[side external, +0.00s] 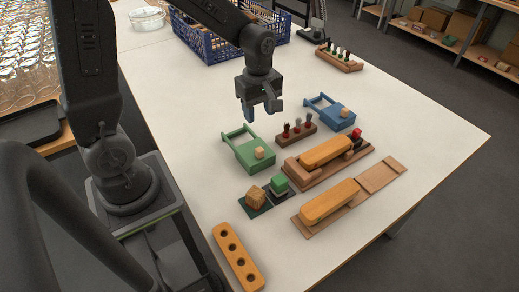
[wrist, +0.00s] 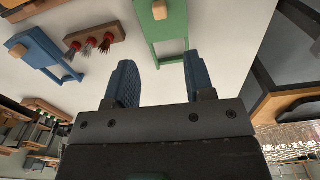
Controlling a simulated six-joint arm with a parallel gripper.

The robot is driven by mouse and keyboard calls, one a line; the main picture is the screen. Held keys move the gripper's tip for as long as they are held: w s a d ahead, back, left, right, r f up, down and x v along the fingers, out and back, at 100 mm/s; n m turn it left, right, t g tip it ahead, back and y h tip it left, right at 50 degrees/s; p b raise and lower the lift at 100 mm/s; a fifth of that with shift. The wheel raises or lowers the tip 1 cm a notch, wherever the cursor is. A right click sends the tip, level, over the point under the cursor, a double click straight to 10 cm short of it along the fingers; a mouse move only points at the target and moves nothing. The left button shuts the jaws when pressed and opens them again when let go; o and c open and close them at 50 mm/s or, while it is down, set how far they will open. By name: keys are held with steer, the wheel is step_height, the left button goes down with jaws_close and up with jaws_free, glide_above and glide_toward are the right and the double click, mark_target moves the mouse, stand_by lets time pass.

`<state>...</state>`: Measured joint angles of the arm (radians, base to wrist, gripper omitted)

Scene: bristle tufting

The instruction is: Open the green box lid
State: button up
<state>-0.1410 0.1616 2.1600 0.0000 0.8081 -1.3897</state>
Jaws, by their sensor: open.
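The green box (side external: 247,146) stands on the white table, left of the middle. Its flat green lid has a small wooden knob (side external: 259,153), and a thin green open frame (side external: 233,134) juts from its far end. My gripper (side external: 262,113) is open and empty, above the table beyond the box and apart from it. In the wrist view the green box (wrist: 173,22) and its knob (wrist: 160,10) are at the top. There the open frame shows between and beyond the blue fingers of my gripper (wrist: 160,62).
A blue box (side external: 330,114) with a knob stands right of the green one. A wooden rack of dark red tufts (side external: 296,132) lies between them. Wooden brush blocks (side external: 328,202) and small cubes (side external: 256,198) lie nearer.

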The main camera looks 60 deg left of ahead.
mark_target(259, 149)
step_height(259, 149, down, 14)
steer(key=shift+w+f, duration=0.1)
steer(key=shift+f, duration=0.1)
stand_by(0.4)
steer(key=shift+c, duration=0.2)
jaws_close()
steer(key=shift+a, duration=0.1)
